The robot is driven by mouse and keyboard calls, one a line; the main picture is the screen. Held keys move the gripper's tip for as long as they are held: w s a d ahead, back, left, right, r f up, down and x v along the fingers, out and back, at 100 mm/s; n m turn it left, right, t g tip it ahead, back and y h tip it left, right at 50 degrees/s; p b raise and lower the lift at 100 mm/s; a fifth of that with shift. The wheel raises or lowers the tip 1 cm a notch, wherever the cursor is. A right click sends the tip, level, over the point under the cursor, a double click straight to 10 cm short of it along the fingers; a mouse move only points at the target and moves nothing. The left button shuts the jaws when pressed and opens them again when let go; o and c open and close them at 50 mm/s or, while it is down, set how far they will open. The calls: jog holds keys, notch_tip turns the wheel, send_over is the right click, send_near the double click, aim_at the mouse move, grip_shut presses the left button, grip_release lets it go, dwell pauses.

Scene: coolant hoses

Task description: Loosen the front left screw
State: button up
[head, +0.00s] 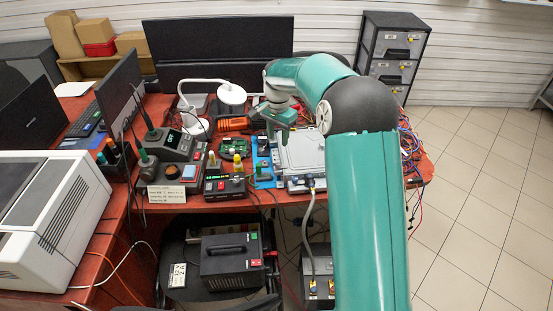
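A silver-grey flat unit (304,150) lies on the red-brown bench, with a grey hose or cable (309,205) running down from its front edge. The front left screw is too small to make out. My teal gripper (278,133) points down over the left rear part of the unit. Its fingertips are small here, and I cannot tell whether they are open, shut or touching anything. My teal arm covers the right side of the unit and part of the bench.
A blue mat (264,184) shows left of the unit. A yellow-topped bottle (237,163), an orange tool (232,125), a soldering station (168,145) and a white lamp (231,96) crowd the bench to the left. Loose cables (410,147) lie at the right. Floor is clear at right.

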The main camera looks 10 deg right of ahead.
aim_at(278, 163)
notch_tip(278, 163, down, 11)
jog(key=shift+s+f, duration=0.1)
jog(key=shift+s, duration=0.05)
